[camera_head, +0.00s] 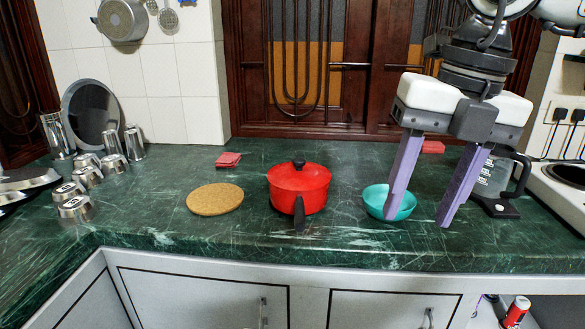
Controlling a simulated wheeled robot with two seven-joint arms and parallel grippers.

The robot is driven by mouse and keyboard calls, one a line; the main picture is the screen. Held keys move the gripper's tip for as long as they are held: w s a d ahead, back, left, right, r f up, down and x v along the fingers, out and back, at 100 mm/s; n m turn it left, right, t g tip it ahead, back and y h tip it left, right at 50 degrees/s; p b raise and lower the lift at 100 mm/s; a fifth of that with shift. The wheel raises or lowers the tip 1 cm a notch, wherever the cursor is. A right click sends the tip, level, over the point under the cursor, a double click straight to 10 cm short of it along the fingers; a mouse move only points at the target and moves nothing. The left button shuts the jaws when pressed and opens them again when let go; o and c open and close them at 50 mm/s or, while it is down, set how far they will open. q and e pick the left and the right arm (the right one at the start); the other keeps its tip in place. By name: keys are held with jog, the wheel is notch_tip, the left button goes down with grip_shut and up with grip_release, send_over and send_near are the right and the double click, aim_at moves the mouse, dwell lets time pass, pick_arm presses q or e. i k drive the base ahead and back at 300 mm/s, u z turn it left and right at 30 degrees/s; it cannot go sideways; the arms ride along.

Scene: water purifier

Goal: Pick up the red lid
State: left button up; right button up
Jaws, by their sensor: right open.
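The red lid (299,178) sits on a red pot (312,202) on the green marble counter. The lid has a black knob on top, and a dark handle sticks out from the pot toward the front. My right gripper (418,221) is open and empty, with two purple fingers pointing down. It is to the right of the pot, apart from the lid, and its left finger covers part of a teal bowl. My left gripper is not in view.
The teal bowl (375,199) stands right of the pot. A round cork mat (215,198) lies to its left. Several metal cups (88,175) and a round tray (90,110) are at the far left. A dark jug (500,178) stands at the right.

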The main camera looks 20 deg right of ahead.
aim_at(299, 174)
jog(key=i, duration=1.3)
